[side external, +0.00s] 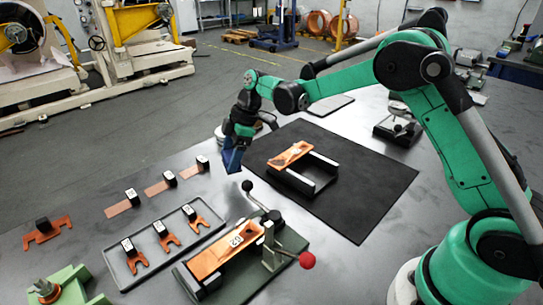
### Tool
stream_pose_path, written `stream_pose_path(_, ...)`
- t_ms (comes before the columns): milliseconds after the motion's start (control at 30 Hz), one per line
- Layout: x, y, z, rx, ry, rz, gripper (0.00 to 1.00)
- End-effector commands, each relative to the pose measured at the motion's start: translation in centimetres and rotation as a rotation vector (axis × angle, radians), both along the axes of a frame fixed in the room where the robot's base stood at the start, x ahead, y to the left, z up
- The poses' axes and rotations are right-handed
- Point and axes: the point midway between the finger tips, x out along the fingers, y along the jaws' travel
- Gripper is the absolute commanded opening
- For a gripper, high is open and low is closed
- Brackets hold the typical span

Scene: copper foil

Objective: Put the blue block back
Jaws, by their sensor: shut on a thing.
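The blue block (233,160) is dark blue and slightly tilted. It hangs at the end of my gripper (238,141), left of the black mat's far left edge. My gripper points down and is shut on the block; its fingertips are small and partly hidden. I cannot tell whether the block's lower end touches the grey table. No clearly marked place for the block can be made out.
The black mat (375,185) bears a two-rail stand (322,178) with a copper piece on top. A toggle-clamp fixture (290,240) with a red knob stands in front. A grey tray (188,245) and several copper strips with black blocks lie left. A round grey object is behind my gripper.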

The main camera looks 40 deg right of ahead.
Motion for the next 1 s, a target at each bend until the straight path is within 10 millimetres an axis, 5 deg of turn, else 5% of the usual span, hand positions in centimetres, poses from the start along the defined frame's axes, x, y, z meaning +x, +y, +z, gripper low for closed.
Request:
stream_pose_path(333, 0.0, 0.0, -4.1, 0.0, 0.0, 0.0, 0.13)
stream_pose_path(733, 0.0, 0.0, -4.7, 0.0, 0.0, 0.0, 0.13)
stream_pose_path(767, 0.0, 0.0, -4.7, 0.0, 0.0, 0.0, 0.76)
stream_pose_path(800, 0.0, 0.0, -4.7, 0.0, 0.0, 0.0, 0.87)
stream_pose_path(867, 0.0, 0.0, -4.7, 0.0, 0.0, 0.0, 1.0)
stream_pose_path(1000, 0.0, 0.0, -4.7, 0.0, 0.0, 0.0, 1.0)
